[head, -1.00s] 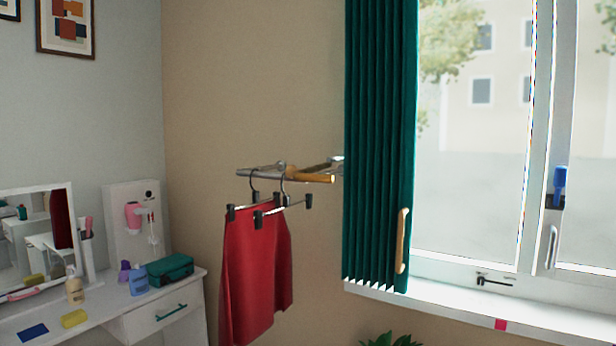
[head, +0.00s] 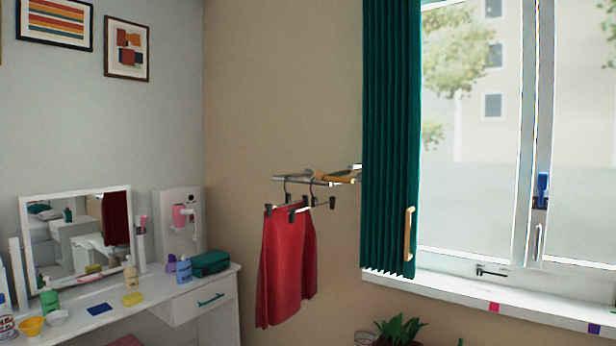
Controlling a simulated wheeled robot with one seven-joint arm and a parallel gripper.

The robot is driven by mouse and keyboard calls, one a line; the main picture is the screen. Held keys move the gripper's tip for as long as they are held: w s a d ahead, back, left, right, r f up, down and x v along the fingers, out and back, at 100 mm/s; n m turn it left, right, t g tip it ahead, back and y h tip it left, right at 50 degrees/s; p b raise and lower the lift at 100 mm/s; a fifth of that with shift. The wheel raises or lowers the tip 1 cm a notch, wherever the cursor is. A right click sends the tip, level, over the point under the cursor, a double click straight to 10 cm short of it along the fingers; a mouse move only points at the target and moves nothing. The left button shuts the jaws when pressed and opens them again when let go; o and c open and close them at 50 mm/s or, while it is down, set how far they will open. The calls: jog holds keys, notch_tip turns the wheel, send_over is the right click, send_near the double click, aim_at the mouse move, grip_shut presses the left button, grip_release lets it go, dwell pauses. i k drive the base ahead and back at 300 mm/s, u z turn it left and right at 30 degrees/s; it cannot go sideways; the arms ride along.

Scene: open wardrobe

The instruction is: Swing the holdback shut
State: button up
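A green pleated curtain (head: 388,140) hangs gathered at the left side of the window. A tan wooden bar (head: 408,235) stands upright along its right edge, near the bottom; it may be the holdback, but I cannot tell for sure. Left of the curtain, a metal rail with a wooden-tipped piece (head: 335,179) sticks out from the beige wall, its right end passing behind the curtain. A red skirt (head: 286,262) hangs from it on a clip hanger (head: 300,207). My gripper is not in view.
A white dressing table (head: 190,297) with a mirror (head: 78,240), bottles and a green case (head: 210,263) stands at the left. The windowsill (head: 450,289) runs right from the curtain. A potted plant (head: 400,330) stands below it.

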aim_at(321, 176)
jog(key=u, duration=0.6)
jog(key=i, duration=1.55)
jog(key=z, duration=0.75)
